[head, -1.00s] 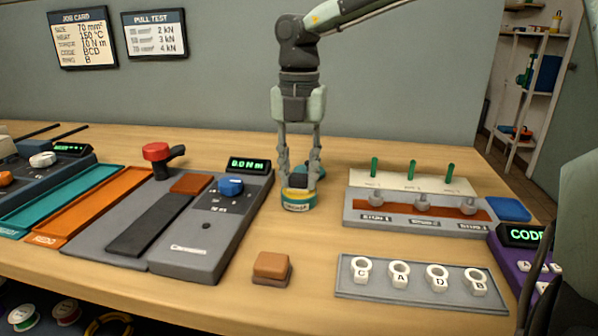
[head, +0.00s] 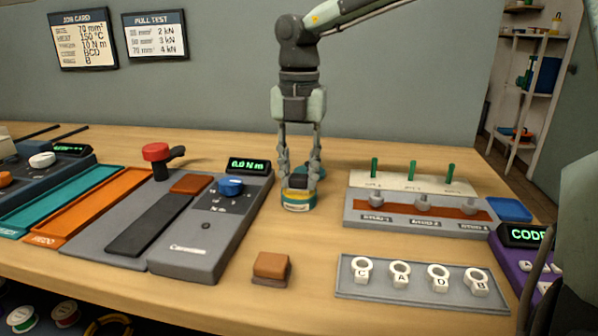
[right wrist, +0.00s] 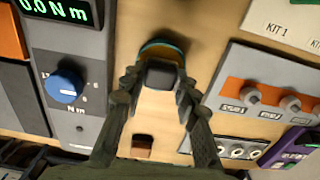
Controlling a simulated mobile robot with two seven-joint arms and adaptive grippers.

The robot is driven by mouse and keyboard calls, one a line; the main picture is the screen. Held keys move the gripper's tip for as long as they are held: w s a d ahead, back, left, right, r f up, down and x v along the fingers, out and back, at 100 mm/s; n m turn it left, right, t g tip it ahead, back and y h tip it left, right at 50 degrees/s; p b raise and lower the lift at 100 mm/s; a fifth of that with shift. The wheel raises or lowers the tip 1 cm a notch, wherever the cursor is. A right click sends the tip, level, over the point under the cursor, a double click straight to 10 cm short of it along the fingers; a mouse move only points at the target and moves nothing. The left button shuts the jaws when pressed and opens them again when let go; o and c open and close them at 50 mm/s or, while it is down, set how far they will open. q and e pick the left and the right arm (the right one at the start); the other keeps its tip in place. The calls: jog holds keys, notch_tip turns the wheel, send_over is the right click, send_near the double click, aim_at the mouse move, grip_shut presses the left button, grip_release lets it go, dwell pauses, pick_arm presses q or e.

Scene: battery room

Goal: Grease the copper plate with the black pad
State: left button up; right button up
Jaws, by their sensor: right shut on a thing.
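My right gripper (head: 299,178) points straight down and is shut on the black pad (head: 299,182). The pad is at the top of a small round tin (head: 299,204) with a yellow and teal side. In the right wrist view the pad (right wrist: 160,76) sits between the fingertips and covers part of the tin (right wrist: 162,47); I cannot tell how deep it sits. The copper plate (head: 400,208) is a brown strip along the grey stud block, right of the gripper, with several studs on it. My left gripper is not in view.
Left of the tin stands a grey torque unit (head: 188,260) with a blue knob. In front are a brown block (head: 271,266) and a grey tray (head: 385,291) of lettered rings. Green pegs (head: 412,169) rise behind the copper plate. Bare table lies between tin and stud block.

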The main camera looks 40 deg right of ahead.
aim_at(299, 176)
jog(key=shift+r+p, duration=1.45)
jog(key=shift+r, duration=2)
